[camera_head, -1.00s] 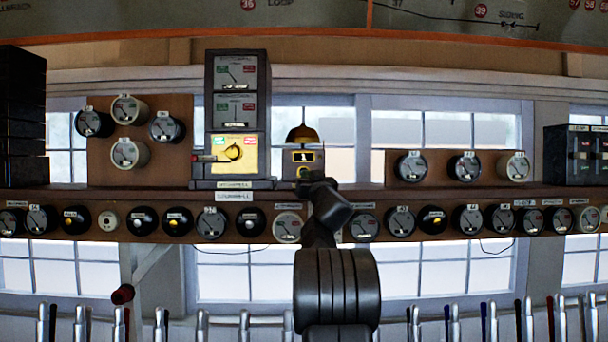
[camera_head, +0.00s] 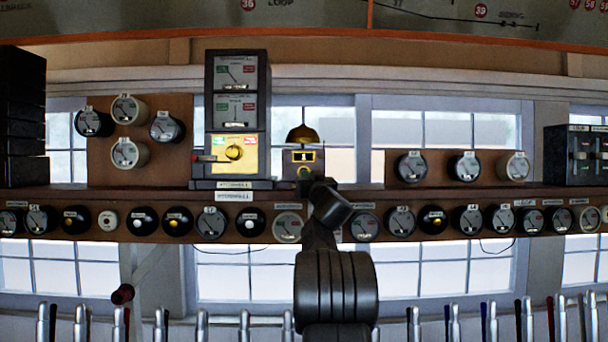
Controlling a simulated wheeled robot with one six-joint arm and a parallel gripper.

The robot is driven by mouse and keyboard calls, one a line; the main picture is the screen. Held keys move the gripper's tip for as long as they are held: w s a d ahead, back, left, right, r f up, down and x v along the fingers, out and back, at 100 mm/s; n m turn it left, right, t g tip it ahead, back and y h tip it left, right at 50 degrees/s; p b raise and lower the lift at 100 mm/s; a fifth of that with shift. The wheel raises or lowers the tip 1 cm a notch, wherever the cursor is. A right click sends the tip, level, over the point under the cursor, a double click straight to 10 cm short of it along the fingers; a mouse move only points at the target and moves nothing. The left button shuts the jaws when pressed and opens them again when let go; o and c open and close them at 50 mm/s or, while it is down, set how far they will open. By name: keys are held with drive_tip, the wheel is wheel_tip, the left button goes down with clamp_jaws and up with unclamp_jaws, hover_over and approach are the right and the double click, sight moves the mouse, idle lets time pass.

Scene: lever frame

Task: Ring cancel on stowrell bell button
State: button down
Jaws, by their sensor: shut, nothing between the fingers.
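The bell (camera_head: 302,134) is a brass dome on top of a small dark box (camera_head: 290,168) on the shelf. The box has a yellow-framed window (camera_head: 304,156) and a round yellowish button (camera_head: 303,172) low on its front. The tall Stowrell instrument (camera_head: 236,112) stands left of it, with a yellow lower panel and a knob. My gripper (camera_head: 314,186) is shut and empty, close to the button's lower right in the picture. My own arm hides most of it. I cannot tell whether it touches the button.
The shelf (camera_head: 365,194) carries round dials and plungers along its front edge. A dial board (camera_head: 458,181) stands to the right and another (camera_head: 104,176) to the left. Lever tops (camera_head: 244,326) line the bottom. A dark lever box (camera_head: 558,156) is at far right.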

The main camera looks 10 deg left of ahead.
drive_tip(key=shift+s+d, duration=0.15)
drive_tip(key=shift+s, duration=0.45)
drive_tip(key=shift+w, duration=0.2)
drive_tip(key=shift+s+b, duration=0.2)
drive_tip(key=shift+b, duration=0.15)
idle(0.8)
drive_tip(key=shift+w+r, duration=0.1)
drive_tip(key=shift+w, duration=0.1)
drive_tip(key=shift+s, duration=0.2)
idle(0.8)
drive_tip(key=shift+w, duration=0.15)
idle(2.8)
